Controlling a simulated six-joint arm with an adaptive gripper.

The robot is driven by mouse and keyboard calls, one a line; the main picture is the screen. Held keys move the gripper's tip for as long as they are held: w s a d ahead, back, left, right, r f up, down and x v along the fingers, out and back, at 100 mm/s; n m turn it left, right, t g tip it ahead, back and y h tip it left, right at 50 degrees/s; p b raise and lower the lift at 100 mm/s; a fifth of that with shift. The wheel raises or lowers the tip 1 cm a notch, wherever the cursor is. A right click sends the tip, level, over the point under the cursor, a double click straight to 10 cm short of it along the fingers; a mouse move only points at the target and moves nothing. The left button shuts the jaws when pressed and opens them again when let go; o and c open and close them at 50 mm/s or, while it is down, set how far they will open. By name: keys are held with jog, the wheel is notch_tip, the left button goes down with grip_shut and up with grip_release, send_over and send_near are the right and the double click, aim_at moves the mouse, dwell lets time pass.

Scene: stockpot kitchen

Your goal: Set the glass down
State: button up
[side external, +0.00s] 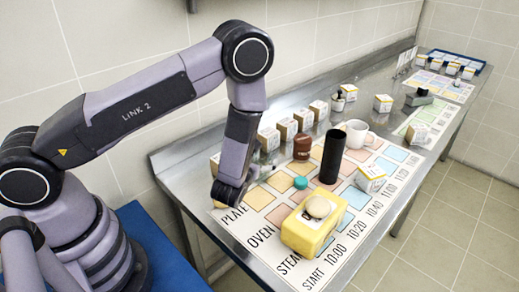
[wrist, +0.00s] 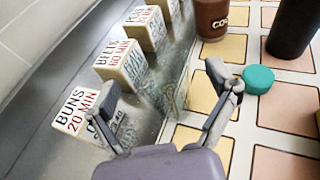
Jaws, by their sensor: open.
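My gripper (side external: 229,196) hangs low over the left end of the counter, by the edge of the printed chart. In the wrist view its fingers (wrist: 155,92) are spread wide apart. A clear, faint shape that looks like the glass (wrist: 166,92) shows beyond and between the fingertips, on the bare metal beside the chart. It appears upright, and neither finger is seen closed on it. Its outline is hard to make out against the metal. In the side view I cannot make out the glass with certainty.
Labelled boxes (wrist: 122,64) stand in a row along the wall. A yellow block (side external: 309,228) lies in front. Chart squares near my gripper are clear.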

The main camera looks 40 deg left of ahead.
jog(key=v, duration=0.9)
jog(key=s+a+r+n+g+y, duration=0.4)
jog(key=a+r+n+g, duration=0.1)
jog(key=a+r+n, duration=0.3)
jog(key=s+a+r+n+g+y, duration=0.35)
jog(key=a+r+n+g, duration=0.2)
jog(key=r+n, duration=0.4)
jog(key=s+r+n+g+h, duration=0.3)
jog(key=s+r+n+h, duration=0.3)
jog(key=s, duration=0.4)
jog(key=s+d+r+n+t+h, duration=0.4)
jog(key=d+r+n+t+h, duration=0.1)
jog(key=d+n+t+h, duration=0.1)
jog(key=shift+s+d+n+h, duration=0.15)
jog(key=shift+d+n+h, duration=0.55)
jog(key=shift+h, duration=0.25)
